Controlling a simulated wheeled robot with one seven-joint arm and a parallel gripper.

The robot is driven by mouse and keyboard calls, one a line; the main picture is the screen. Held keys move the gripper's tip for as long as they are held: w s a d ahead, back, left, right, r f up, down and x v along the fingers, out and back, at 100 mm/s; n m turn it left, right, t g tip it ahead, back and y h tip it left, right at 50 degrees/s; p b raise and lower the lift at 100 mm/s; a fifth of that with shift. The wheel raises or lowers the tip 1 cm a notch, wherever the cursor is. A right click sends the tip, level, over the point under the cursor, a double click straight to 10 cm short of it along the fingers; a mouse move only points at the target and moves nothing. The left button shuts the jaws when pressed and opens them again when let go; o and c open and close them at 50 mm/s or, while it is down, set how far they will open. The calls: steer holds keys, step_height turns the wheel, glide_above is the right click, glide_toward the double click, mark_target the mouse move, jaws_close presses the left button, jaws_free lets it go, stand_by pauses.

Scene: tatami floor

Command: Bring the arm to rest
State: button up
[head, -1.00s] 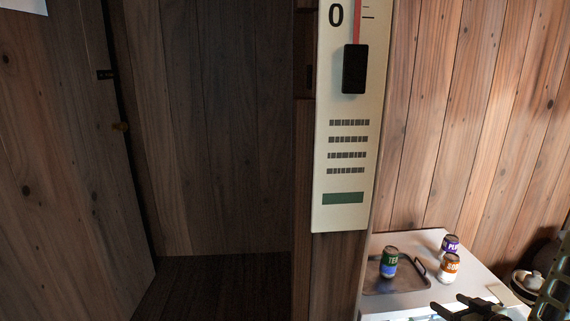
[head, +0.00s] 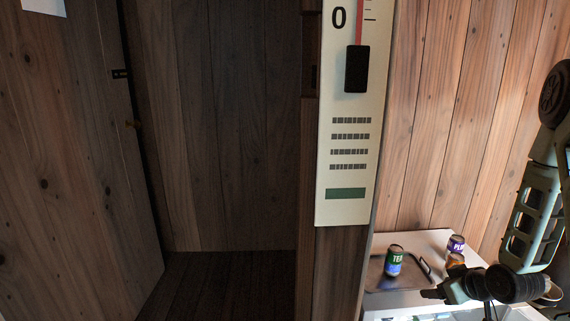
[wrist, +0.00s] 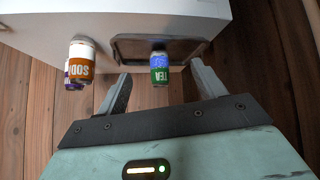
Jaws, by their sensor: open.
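My gripper (head: 434,293) is at the lower right of the head view, in front of the white surface, with my arm rising along the right edge. In the wrist view my gripper (wrist: 160,72) has its two fingers spread, with nothing held between them. The green and blue TEA can (head: 394,260) stands on a dark tray (head: 385,284); in the wrist view the TEA can (wrist: 159,68) appears beyond the gap between the fingers.
A purple PLUM can (head: 456,245) and an orange SODA can (wrist: 80,62) stand beside the tray on the white surface (head: 430,238). My arm partly hides the SODA can in the head view. A wall panel with a black slider (head: 356,69) stands left of the surface.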

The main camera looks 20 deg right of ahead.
steer(key=s+a+r+m+g, duration=0.1)
steer(key=s+a+r+g, duration=0.15)
steer(key=a+r, duration=0.65)
steer(key=s+a+r+g, duration=0.25)
steer(key=a+r, duration=0.55)
steer(key=a, duration=0.4)
steer(key=s+a+r+n+g+y, duration=0.15)
steer(key=s+a+n, duration=0.25)
steer(key=s+a, duration=0.45)
steer(key=s+a+r+n+g+h, duration=0.15)
steer(key=s+a+n, duration=0.3)
steer(key=a, duration=0.65)
step_height(320, 180, up, 16)
steer(key=m+y+p, duration=0.1)
steer(key=p, duration=1.5)
steer(key=shift+s+d+g+p, duration=0.25)
steer(key=shift+g+p, duration=0.1)
steer(key=shift+g, duration=0.05)
